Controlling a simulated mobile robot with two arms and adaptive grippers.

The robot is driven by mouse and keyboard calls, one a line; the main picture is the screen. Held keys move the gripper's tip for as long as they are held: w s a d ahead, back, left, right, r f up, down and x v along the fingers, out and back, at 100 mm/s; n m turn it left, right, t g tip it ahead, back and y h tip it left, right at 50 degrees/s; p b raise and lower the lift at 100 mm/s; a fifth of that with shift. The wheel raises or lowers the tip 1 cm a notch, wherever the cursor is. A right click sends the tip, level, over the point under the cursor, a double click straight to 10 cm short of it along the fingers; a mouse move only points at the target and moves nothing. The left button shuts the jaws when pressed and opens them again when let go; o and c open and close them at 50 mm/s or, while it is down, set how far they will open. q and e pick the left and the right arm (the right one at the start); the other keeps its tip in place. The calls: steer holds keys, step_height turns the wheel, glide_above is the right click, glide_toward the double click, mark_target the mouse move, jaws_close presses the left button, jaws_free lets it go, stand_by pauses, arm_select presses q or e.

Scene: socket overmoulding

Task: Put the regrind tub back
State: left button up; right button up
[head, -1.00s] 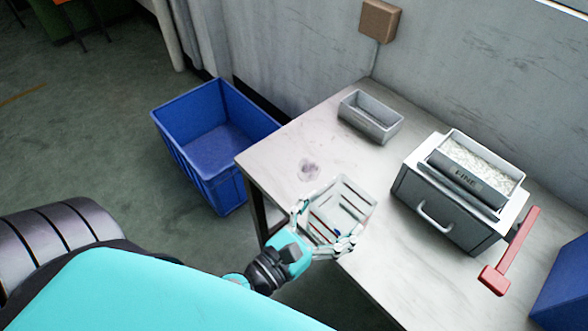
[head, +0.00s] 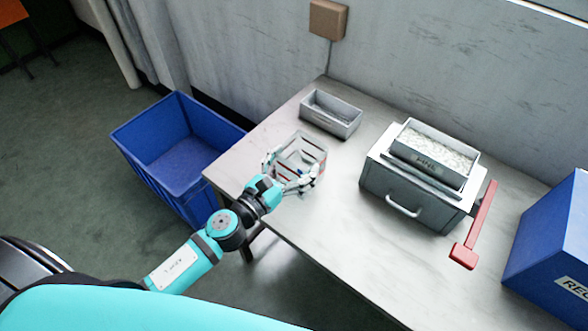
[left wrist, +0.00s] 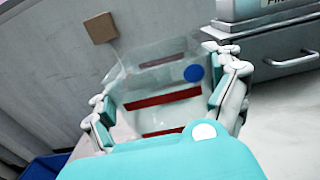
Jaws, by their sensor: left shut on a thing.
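The regrind tub, a clear see-through container (head: 303,150) with red stripes and a blue dot, is over the left part of the table. My left gripper (head: 289,178) is shut on it, with fingers on both sides. In the left wrist view the tub (left wrist: 160,103) sits between the fingers of the left gripper (left wrist: 168,105). The tub looks roughly upright. I cannot tell whether its bottom touches the table. My right gripper is not in view.
A grey open tray (head: 331,122) stands behind the tub on the table (head: 330,235). To the right are a grey machine (head: 412,193) with a granule-filled hopper (head: 440,150) and a red lever (head: 474,225). Blue bins stand left (head: 180,160) and far right (head: 550,240). The table front is clear.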

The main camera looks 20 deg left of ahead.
mark_target(290, 177)
arm_select(q)
step_height(290, 177, down, 3)
steer(key=shift+b, duration=0.8)
steer(key=shift+f, duration=0.3)
steer(key=o, duration=1.4)
steer(key=shift+o, duration=0.2)
